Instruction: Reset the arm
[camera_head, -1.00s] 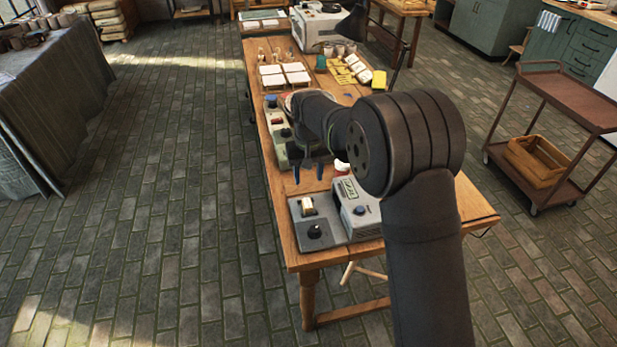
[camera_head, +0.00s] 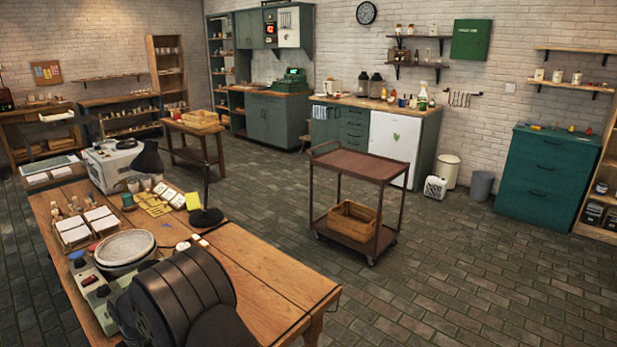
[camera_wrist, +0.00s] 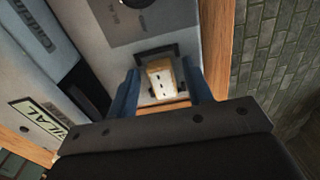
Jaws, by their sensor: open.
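My gripper (camera_wrist: 162,92) shows in the wrist view, with its two blue fingers apart and nothing held between them. Beyond the fingers is a cream rocker switch (camera_wrist: 161,79) in a black frame on a grey control panel (camera_wrist: 112,36). The gap between fingers and switch cannot be judged. In the head view my dark arm fills the lower left, over the wooden workbench (camera_head: 265,263), and the gripper itself is hidden.
On the bench stand a round plate on a wheel (camera_head: 124,248), white tiles (camera_head: 97,213), yellow notes (camera_head: 157,207) and a black lamp (camera_head: 206,217). A brown cart (camera_head: 361,165) stands beyond on the brick floor. The bench's right end is clear.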

